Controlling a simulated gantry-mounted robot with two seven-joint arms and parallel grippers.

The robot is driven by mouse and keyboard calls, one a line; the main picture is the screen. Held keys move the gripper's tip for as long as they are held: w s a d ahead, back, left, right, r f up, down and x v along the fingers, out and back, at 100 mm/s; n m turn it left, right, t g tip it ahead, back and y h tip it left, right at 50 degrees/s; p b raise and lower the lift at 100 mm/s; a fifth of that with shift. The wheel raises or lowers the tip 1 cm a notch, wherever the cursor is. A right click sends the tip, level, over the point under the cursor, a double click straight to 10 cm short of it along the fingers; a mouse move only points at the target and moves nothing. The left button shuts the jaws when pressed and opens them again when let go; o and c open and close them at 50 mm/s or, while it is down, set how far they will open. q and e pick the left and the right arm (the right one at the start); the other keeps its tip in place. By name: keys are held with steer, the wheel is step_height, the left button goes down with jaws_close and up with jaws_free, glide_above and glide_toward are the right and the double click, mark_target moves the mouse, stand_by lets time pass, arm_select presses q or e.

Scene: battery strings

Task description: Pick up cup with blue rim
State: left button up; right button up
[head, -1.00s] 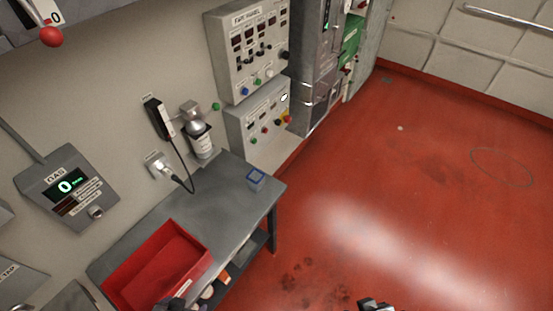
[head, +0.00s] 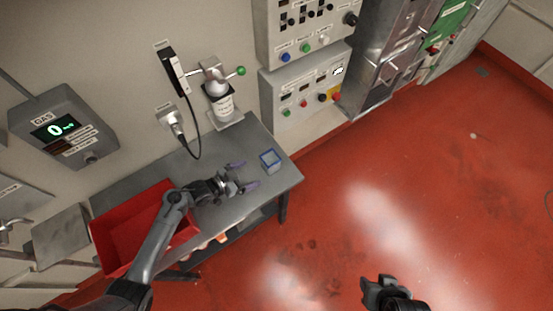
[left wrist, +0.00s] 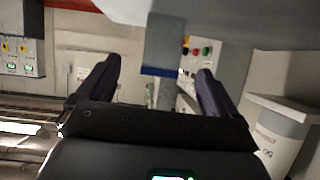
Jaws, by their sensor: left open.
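The small grey cup with a blue rim (head: 270,161) stands upright on the grey table (head: 237,207), near its right end. It also shows upside down in the left wrist view (left wrist: 162,45), ahead of the gap between the fingers. My left gripper (head: 246,176) is open and empty, its purple fingers just left of the cup and apart from it. The fingers also show in the left wrist view (left wrist: 155,85). My right gripper (head: 385,290) is partly in view at the bottom of the head view, over the red floor; its jaws are unclear.
A red bin (head: 112,247) sits on the table's left part, under my left arm. Control panels (head: 305,90) hang behind the cup.

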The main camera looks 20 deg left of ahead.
mark_target(264, 166)
arm_select(q)
steer(key=shift+w+d+f+t+h+b, duration=0.15)
steer(key=shift+w+t+h+b, duration=0.15)
steer(key=shift+w, duration=0.2)
steer(key=b+x, duration=0.3)
steer(key=x, duration=0.1)
steer(key=shift+f, duration=0.15)
steer(key=shift+w+d+b, duration=0.3)
steer(key=shift+w+b, duration=0.1)
steer(key=shift+w, duration=0.05)
steer(key=b+x, duration=0.2)
steer(key=x, duration=0.1)
steer(key=b+x, duration=0.2)
steer(key=shift+w+r, duration=0.2)
steer(key=shift+r, duration=0.1)
steer(key=shift+c, duration=0.2)
steer(key=c, duration=1)
steer(key=shift+r, duration=0.15)
